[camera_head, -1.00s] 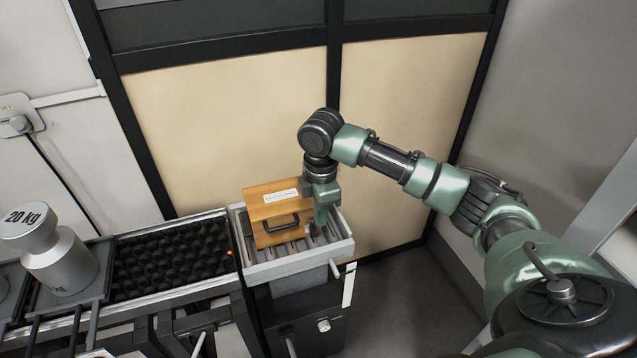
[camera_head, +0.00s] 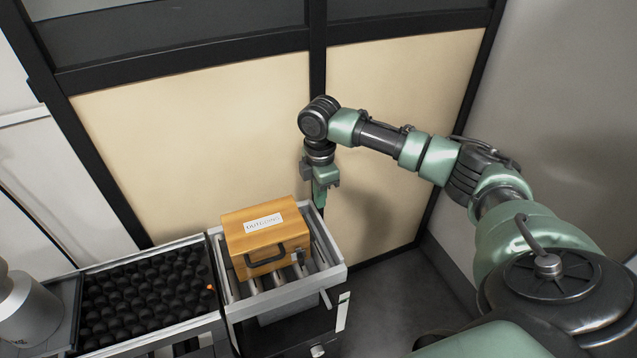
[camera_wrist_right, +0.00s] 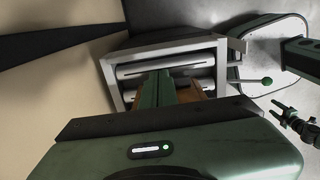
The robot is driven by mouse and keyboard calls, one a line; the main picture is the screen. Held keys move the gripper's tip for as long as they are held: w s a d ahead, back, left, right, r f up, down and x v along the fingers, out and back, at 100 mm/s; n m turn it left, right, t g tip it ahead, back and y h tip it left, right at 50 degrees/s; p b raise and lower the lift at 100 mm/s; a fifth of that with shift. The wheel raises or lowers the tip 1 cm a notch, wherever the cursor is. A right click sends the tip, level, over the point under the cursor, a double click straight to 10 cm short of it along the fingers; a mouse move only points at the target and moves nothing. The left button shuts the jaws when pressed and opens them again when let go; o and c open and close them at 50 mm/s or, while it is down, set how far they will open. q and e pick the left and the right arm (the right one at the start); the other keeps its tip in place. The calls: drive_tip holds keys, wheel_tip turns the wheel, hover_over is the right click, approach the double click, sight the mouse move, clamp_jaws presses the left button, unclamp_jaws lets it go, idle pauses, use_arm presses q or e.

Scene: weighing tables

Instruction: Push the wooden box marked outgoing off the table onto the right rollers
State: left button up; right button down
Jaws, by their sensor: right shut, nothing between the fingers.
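The wooden box (camera_head: 266,240) has a white label reading "OUTGOING" and a dark handle on its front. It sits on the right rollers (camera_head: 318,259), inside the grey frame beside the black ball table. My right gripper (camera_head: 320,203) is shut and empty. It hangs just above and to the right of the box, over the back right of the roller frame. In the right wrist view the shut fingers (camera_wrist_right: 157,88) point at the rollers (camera_wrist_right: 165,68), and only slivers of the brown box show beside them.
The black ball table (camera_head: 145,295) adjoins the roller frame on the left, with a small orange spot near its right end. A metal weight (camera_head: 28,315) stands at the far left. A beige panelled wall (camera_head: 200,140) rises close behind the rollers.

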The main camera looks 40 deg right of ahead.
drive_tip(key=a+f, duration=0.1)
drive_tip(key=w+a+f+p, duration=0.1)
drive_tip(key=a+f, duration=0.1)
drive_tip(key=shift+a+f, duration=0.1)
drive_tip(key=shift+a, duration=0.1)
use_arm(q)
drive_tip(key=shift+w+d+r, duration=0.25)
drive_tip(key=shift+w+r, duration=0.1)
drive_tip(key=shift+w, duration=0.15)
drive_tip(key=shift+w+d+r, duration=0.2)
drive_tip(key=shift+w+r, duration=0.15)
drive_tip(key=shift+w, duration=0.15)
use_arm(e)
drive_tip(key=shift+a+f, duration=0.1)
drive_tip(key=shift+a, duration=0.1)
use_arm(q)
drive_tip(key=shift+s, duration=0.15)
